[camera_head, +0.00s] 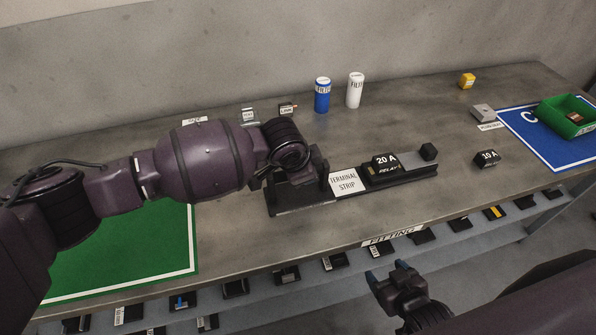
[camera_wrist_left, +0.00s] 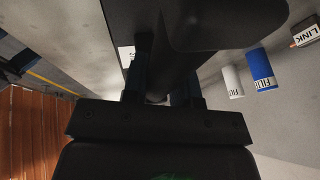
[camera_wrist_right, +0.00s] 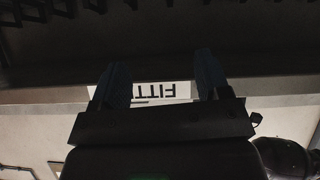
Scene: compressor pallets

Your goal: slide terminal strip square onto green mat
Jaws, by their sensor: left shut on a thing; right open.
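The terminal strip (camera_head: 290,196) is a long dark base with a white label, lying on the bench in the head view, right of the green mat (camera_head: 130,260) and apart from it. A relay marked 20 A (camera_head: 384,160) sits on it. My left gripper (camera_head: 312,172) is shut on a dark part of the strip near its left half; its jaws (camera_wrist_left: 160,92) show around a dark piece in the left wrist view. My left arm hides part of the mat and strip. My right gripper (camera_head: 388,273) is open and empty in front of the bench edge.
Blue filter (camera_head: 322,96) and white filter (camera_head: 355,91) stand behind the strip. A 10 A block (camera_head: 486,158), blue mat (camera_head: 540,150) and green bin (camera_head: 568,118) are at the right. A lower shelf (camera_head: 465,226) holds several parts. Bare bench separates strip and green mat.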

